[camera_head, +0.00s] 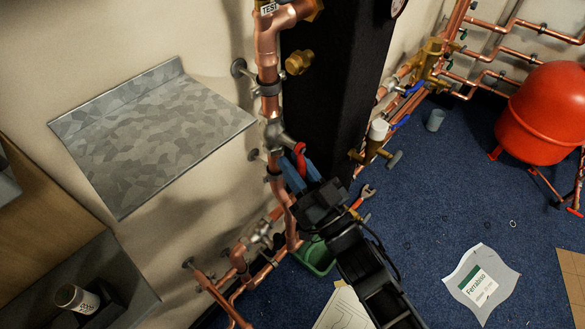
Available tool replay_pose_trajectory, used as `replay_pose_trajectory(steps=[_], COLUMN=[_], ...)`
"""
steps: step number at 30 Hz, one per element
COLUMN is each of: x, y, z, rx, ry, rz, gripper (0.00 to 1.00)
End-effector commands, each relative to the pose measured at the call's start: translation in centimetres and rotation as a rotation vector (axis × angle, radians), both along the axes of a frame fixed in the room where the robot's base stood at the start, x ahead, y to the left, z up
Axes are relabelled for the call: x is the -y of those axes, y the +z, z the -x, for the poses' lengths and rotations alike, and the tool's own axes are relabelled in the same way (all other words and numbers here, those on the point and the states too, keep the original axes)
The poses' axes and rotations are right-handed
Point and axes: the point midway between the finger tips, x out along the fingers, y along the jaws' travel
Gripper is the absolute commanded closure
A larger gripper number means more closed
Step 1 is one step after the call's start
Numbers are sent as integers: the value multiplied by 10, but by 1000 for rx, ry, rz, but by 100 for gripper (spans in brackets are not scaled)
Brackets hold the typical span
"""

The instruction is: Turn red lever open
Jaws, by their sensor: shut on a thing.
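The red lever (300,149) sits on a silver valve (277,133) in the vertical copper pipe (268,90), near the middle of the head view. Only a short curved part of the lever shows. My gripper (298,168) reaches up from below right, with its blue fingers against the red lever. The fingers are shut on the lever. The lower end of the lever is hidden between and behind the fingers, so its full angle to the pipe is hard to tell.
A black column (330,90) stands close behind the pipe. A grey metal shelf (150,130) juts from the wall at left. A green bin (317,257) sits below my gripper. A red tank (550,115) stands at right. The blue floor (440,200) has open room.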

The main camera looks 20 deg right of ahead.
Motion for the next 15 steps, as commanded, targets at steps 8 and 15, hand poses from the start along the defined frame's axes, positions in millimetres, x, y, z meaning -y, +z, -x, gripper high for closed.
replay_pose_trajectory(steps=[8, 15], x=[5, 7], y=[-2, -1], z=[-3, -4], rx=[67, 91], ry=[-1, 0], rz=[107, 139], gripper=[100, 100])
